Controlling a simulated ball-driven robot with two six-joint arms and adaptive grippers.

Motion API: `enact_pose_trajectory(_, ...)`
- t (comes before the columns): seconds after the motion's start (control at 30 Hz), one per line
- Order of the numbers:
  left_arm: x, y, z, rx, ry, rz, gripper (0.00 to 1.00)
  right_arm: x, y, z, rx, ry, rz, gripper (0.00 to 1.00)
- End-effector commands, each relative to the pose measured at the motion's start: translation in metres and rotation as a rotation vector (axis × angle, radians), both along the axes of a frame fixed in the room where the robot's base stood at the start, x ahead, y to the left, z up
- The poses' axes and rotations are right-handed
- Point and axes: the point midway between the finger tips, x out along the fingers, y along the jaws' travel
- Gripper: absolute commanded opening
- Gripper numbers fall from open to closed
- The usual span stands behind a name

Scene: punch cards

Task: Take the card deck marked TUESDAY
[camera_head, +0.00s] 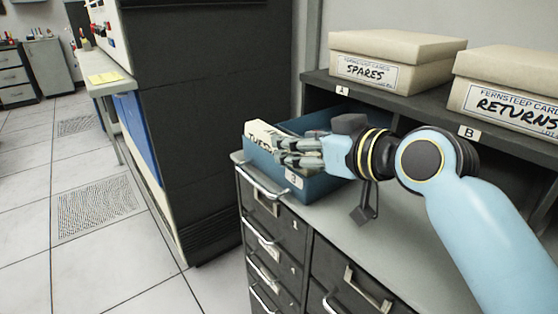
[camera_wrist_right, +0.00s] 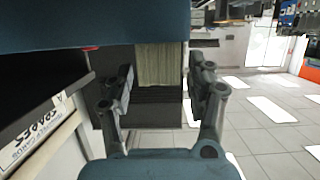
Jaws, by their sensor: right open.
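The cream card deck (camera_head: 261,134) stands at the left end of a blue tray (camera_head: 330,186) on the grey cabinet in the head view. Dark lettering on its front is partly hidden by my fingers; only its first letters show, fitting TUESDAY. My right gripper (camera_head: 286,152) reaches in from the right, at the deck's right side over the tray. Its fingers are open. In the wrist view the open right gripper (camera_wrist_right: 164,88) has a pale, finely lined surface (camera_wrist_right: 157,65) between its fingers, probably the deck's card edges. Contact cannot be told. My left gripper is not in view.
Boxes marked SPARES (camera_head: 395,60) and RETURNS (camera_head: 510,90) sit on the dark shelf (camera_head: 400,100) behind my arm. A tall black cabinet (camera_head: 205,110) stands left of the tray. Drawers (camera_head: 268,215) are below. The floor at left is open.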

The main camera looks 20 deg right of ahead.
Motion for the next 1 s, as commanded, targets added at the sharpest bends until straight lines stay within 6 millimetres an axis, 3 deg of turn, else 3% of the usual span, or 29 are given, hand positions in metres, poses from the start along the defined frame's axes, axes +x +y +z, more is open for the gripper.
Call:
enact_pose_trajectory(0.2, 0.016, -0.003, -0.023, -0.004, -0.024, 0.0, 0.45, 0.033, 0.011, -0.009, 0.002, -0.001, -0.002, 0.56)
enact_pose_trajectory(0.53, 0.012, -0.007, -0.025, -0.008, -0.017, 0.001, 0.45, 0.04, 0.014, -0.007, 0.0, -0.001, -0.001, 0.56)
enact_pose_trajectory(0.9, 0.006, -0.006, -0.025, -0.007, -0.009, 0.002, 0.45, 0.04, 0.014, -0.008, 0.0, -0.001, -0.001, 0.07)
enact_pose_trajectory(1.0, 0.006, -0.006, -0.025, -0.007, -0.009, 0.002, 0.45, 0.04, 0.014, -0.008, 0.0, -0.001, -0.001, 0.0)
